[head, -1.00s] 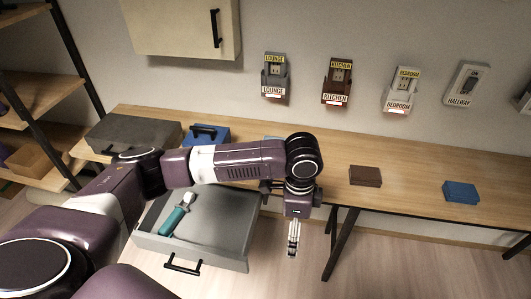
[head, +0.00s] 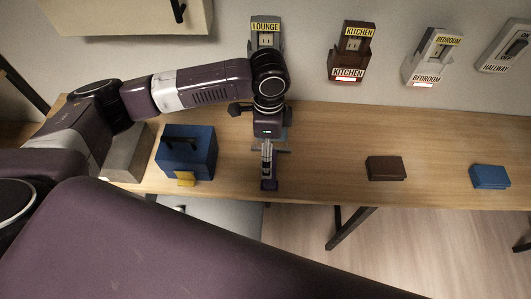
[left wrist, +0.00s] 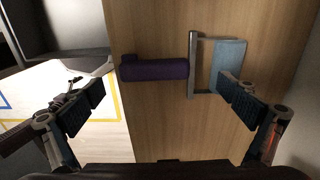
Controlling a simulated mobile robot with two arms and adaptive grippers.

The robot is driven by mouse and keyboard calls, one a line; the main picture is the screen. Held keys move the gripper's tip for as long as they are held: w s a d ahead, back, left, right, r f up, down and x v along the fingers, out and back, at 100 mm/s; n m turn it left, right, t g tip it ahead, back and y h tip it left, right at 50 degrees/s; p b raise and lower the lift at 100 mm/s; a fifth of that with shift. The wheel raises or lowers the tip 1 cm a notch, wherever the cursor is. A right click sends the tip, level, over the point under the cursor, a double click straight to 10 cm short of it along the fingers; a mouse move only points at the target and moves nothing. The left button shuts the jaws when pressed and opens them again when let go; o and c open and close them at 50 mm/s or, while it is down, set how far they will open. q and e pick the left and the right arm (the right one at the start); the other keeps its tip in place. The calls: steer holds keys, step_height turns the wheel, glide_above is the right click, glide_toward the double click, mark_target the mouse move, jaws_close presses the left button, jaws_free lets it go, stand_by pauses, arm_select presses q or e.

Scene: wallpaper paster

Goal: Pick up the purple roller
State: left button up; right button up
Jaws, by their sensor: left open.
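The purple roller lies on the wooden table near its front edge. In the left wrist view it shows a thick purple handle (left wrist: 155,69), a grey metal frame (left wrist: 192,65) and a light blue roller head (left wrist: 228,62). In the head view my left gripper (head: 267,174) points down over the roller, and part of its purple handle (head: 270,186) shows by the fingertips. In the left wrist view the left gripper (left wrist: 164,100) is open with its fingers wide apart. Nothing is between the pads, and the roller lies ahead of them. My right gripper is not in view.
A blue box (head: 200,158) with a black handle stands left of the gripper. A brown block (head: 385,168) and a blue block (head: 490,177) lie farther right on the table (head: 330,150). Labelled units, including the kitchen one (head: 350,52), hang on the wall behind.

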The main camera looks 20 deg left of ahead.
arm_select(q)
steer(key=f, duration=0.2)
steer(key=shift+s+d+f+p, duration=0.2)
steer(key=shift+s+f+p, duration=0.15)
steer(key=shift+f, duration=0.05)
step_height(320, 180, down, 4)
steer(key=shift+f+p, duration=0.1)
steer(key=shift+p, duration=0.25)
steer(key=shift+w, duration=0.1)
steer(key=c, duration=1)
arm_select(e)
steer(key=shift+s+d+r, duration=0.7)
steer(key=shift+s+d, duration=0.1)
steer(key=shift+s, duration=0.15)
arm_select(q)
steer(key=shift+o, duration=0.2)
steer(key=shift+r, duration=0.4)
step_height(320, 180, up, 19)
steer(key=b, duration=0.1)
steer(key=shift+r+b, duration=0.15)
steer(key=shift+b, duration=0.15)
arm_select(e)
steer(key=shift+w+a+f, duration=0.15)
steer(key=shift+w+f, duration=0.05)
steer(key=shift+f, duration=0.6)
